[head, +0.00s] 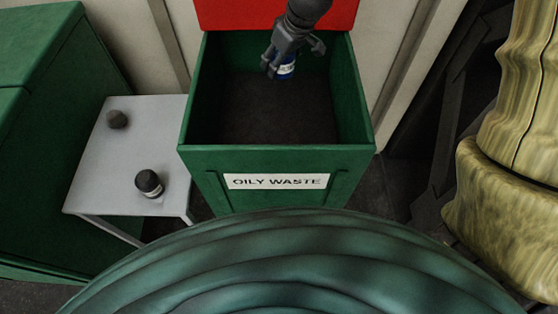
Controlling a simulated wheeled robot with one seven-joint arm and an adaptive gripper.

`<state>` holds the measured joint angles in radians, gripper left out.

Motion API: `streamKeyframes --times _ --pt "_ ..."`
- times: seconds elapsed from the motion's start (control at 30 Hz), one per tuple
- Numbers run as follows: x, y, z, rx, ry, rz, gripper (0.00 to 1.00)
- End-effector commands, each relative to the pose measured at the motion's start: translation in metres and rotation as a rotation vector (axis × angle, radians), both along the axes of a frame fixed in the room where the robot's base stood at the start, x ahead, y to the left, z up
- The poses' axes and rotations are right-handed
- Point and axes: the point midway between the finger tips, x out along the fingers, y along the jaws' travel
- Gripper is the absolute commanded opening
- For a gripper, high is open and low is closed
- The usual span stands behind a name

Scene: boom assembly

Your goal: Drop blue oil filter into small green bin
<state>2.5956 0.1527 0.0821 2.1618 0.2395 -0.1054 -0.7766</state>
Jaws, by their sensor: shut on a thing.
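The small green bin (190,120), labelled OILY WASTE, stands open in the middle of the head view. Its red lid (230,14) is raised at the back, and its inside looks dark. My gripper (288,62) comes down from the top and is shut on the blue oil filter (286,71). The filter is blue with a white label, and its upper part is hidden by the fingers. In the picture, gripper and filter lie within the bin's opening, toward the back right. How deep they are is hard to tell.
A grey table (125,180) stands left of the bin. It bears a black filter with a white band (149,183) and a small dark round object (117,119). A larger green container (50,150) is at far left. Yellowish wrapped bulk (510,200) stands at right.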

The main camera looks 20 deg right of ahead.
Motion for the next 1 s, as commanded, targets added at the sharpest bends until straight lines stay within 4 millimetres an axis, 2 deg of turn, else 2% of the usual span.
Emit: streamKeyframes --times 0.03,0.13,0.47,0.5,0.6,0.63,1.0 --pt "0.0001 0.0000 -0.0075 0.000 -0.001 0.000 0.24" --pt "-0.0002 -0.0001 -0.0126 0.000 -0.002 0.001 0.24" --pt "0.0001 0.0008 -0.0141 -0.001 -0.003 0.002 0.24" --pt "0.0000 0.0008 -0.0141 0.000 -0.003 0.001 0.60" --pt "-0.0001 0.0005 -0.0141 0.000 -0.003 0.001 0.78" --pt "-0.0001 0.0005 -0.0141 0.000 -0.003 0.001 0.81" --pt "-0.0007 0.0004 -0.0134 0.000 -0.003 0.001 0.81"
